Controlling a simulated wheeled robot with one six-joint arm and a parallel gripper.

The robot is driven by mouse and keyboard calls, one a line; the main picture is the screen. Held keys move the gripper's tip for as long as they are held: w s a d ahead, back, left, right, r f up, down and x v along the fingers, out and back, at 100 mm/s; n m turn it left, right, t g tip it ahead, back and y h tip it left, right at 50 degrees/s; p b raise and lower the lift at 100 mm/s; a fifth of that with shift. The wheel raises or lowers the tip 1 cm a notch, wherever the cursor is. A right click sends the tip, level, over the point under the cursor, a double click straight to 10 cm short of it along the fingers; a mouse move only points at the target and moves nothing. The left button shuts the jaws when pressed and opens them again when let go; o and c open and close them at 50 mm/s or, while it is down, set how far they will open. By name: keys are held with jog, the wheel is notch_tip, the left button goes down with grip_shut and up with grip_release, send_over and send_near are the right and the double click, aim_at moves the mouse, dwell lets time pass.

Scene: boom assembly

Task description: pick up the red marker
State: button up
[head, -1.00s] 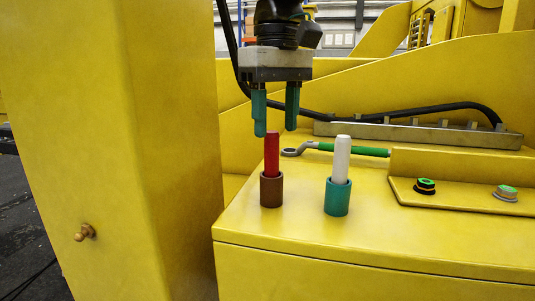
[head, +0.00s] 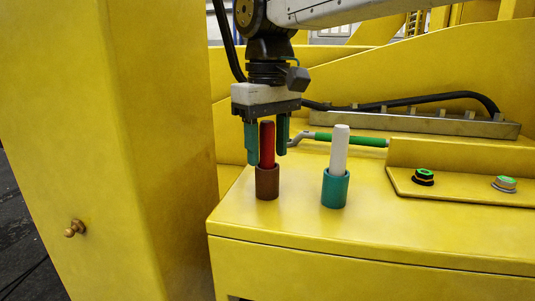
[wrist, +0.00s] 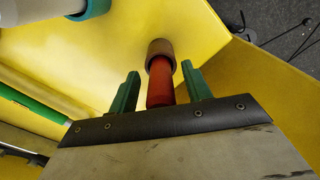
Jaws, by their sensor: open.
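The red marker (head: 267,146) stands upright in a brown cup (head: 267,183) on the yellow surface. My gripper (head: 267,158) is lowered over it, with its two teal fingers open on either side of the marker's upper part. In the wrist view the red marker (wrist: 160,84) shows between the open green fingers (wrist: 160,86), with a visible gap to each finger. The brown cup (wrist: 160,49) lies beyond the fingertips there.
A white marker (head: 340,150) stands in a teal cup (head: 335,189) to the right. Behind lies a green-handled wrench (head: 350,140). A tall yellow wall (head: 160,150) rises close on the left.

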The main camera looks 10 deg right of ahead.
jog(key=shift+c, duration=0.3)
grip_shut()
jog(key=shift+r, duration=0.15)
